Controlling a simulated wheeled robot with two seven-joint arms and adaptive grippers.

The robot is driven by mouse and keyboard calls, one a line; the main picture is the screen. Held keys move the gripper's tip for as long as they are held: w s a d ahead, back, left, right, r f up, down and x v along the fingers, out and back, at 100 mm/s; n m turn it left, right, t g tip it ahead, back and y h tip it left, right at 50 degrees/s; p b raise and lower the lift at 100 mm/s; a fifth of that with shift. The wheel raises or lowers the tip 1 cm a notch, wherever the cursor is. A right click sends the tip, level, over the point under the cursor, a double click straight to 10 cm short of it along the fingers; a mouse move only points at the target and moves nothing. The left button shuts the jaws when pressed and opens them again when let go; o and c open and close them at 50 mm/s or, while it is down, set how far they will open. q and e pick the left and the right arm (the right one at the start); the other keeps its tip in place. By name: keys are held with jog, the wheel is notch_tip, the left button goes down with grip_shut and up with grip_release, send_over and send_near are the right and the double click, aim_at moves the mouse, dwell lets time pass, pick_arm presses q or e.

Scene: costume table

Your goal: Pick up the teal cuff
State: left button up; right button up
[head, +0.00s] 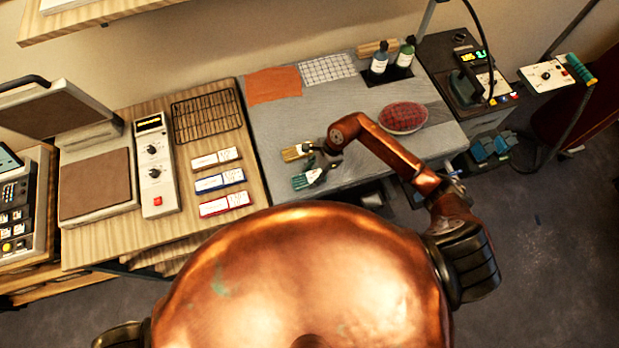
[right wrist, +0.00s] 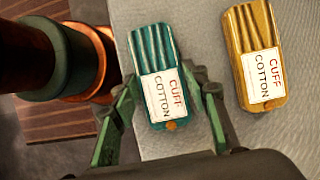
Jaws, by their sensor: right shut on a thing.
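The teal cuff (head: 302,182) is a ribbed teal piece with a white "CUFF COTTON" label, near the front edge of the grey table (head: 270,135). In the right wrist view the teal cuff (right wrist: 152,55) stands between the two fingers of my right gripper (right wrist: 166,88), which is shut on it. In the head view my right gripper (head: 316,167) reaches down to it from the right. I cannot tell whether the cuff is clear of the table top. My left gripper is not in view.
A mustard cuff (head: 294,152) lies close behind the teal one; it also shows in the right wrist view (right wrist: 252,40). A red oval cushion (head: 403,117), two bottles (head: 379,62) and an orange cloth (head: 273,85) are farther back. Labelled boxes (head: 220,181) lie left.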

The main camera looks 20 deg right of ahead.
jog(key=shift+c, duration=1.1)
jog(key=shift+r, duration=0.1)
